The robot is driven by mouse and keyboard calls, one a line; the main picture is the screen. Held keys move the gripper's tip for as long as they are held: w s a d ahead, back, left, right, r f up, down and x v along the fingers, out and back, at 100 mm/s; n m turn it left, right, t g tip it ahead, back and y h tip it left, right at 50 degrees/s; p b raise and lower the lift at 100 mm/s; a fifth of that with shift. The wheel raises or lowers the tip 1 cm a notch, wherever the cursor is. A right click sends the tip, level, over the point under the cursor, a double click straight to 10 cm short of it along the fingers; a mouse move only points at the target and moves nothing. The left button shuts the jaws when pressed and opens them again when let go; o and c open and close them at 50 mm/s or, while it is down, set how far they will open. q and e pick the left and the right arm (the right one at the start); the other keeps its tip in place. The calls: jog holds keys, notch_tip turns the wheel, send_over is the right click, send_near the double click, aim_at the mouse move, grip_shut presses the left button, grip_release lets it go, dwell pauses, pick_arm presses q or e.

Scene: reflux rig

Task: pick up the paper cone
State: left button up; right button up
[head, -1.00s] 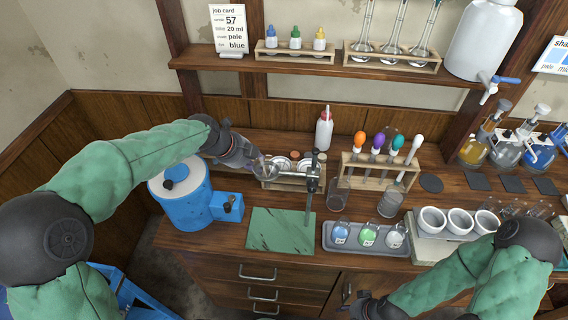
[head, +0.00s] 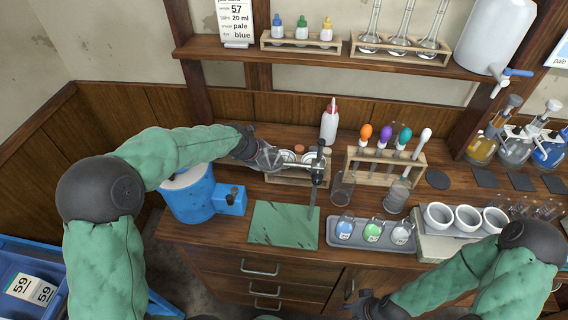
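My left gripper (head: 273,159) reaches in from the left over the wooden rack (head: 287,180) at the back of the bench, left of the clamp stand. Its fingers are small and partly merge with the things behind them, so I cannot tell whether they hold anything. White round shapes (head: 289,156) sit in this rack right by the fingertips. I cannot make out for sure which of them, if any, is the paper cone. My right gripper (head: 362,304) is low at the bench's front edge, away from the rack, and its fingers are unclear.
The clamp stand (head: 314,190) rises close to the right of my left gripper. A green mat (head: 280,226), a blue container (head: 190,194), a grey tray with bottles (head: 372,244) and a pipette rack (head: 368,174) stand around. A white squeeze bottle (head: 329,124) is behind.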

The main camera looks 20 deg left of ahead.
pick_arm(q)
jog(key=shift+r, duration=0.1)
grip_shut()
notch_tip(320, 180, up, 10)
jog(key=p, duration=0.2)
jog(key=shift+p, duration=0.35)
dwell(0.3)
